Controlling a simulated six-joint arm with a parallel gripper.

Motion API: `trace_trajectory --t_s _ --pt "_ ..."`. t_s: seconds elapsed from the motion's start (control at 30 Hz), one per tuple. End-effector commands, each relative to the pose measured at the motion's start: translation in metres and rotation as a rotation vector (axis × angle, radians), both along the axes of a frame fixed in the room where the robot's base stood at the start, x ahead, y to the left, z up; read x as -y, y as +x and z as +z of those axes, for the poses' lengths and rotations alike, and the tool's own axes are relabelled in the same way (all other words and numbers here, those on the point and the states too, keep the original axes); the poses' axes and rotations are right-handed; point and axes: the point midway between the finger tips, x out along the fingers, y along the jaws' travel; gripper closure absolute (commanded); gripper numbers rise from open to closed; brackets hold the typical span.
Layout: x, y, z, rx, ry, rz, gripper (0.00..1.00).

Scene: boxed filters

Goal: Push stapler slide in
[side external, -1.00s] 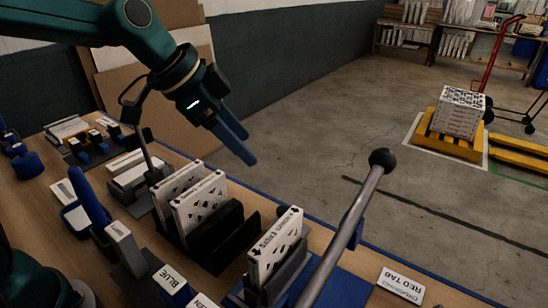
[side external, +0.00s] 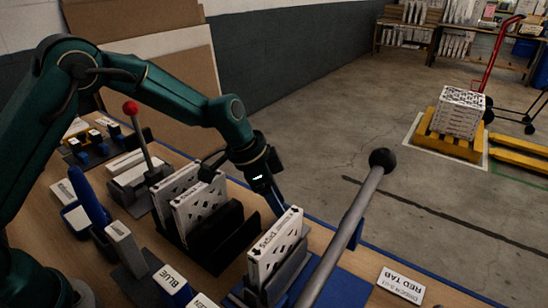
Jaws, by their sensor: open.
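A white patterned filter box (side external: 273,247) stands upright in a dark grey holder (side external: 290,275) on a blue base (side external: 338,290) at the front middle. A long grey lever (side external: 340,237) with a black ball (side external: 382,158) rises beside it. This may be the stapler and its slide, but I cannot tell the slide apart for certain. My gripper (side external: 279,206) points down just behind the box's top edge. Its blue fingers are open and their tips are partly hidden by the box. I cannot tell whether they touch it.
Two white boxes (side external: 187,204) stand in a black rack (side external: 221,237) to the left. A red-knobbed lever (side external: 137,130) stands behind them. Blue and white blocks (side external: 172,283) are at the front. A "RED TAB" label plate (side external: 401,283) lies at right.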

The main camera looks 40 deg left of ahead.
Motion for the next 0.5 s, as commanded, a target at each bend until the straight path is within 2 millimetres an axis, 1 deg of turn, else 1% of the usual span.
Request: trace_trajectory --t_s 0.07,0.27,0.3,0.37,0.4,0.43,0.47,0.5 --pt "0.001 0.0005 -0.0028 0.0 0.001 -0.001 0.37" --pt "0.001 0.0009 -0.0029 0.001 0.001 -0.001 0.37" --pt "0.0009 0.0008 -0.003 0.001 0.001 0.0 0.4" --pt "0.0009 0.0008 -0.0029 0.001 0.001 0.0 0.63" --pt "0.0009 0.0008 -0.0029 0.001 0.001 0.0 0.79" --pt "0.0009 0.0008 -0.0029 0.001 0.001 0.0 0.9" --pt "0.0009 0.0008 -0.0029 0.0 0.0 0.0 1.0" --pt "0.0008 0.0007 -0.0028 0.001 0.001 0.0 1.0"
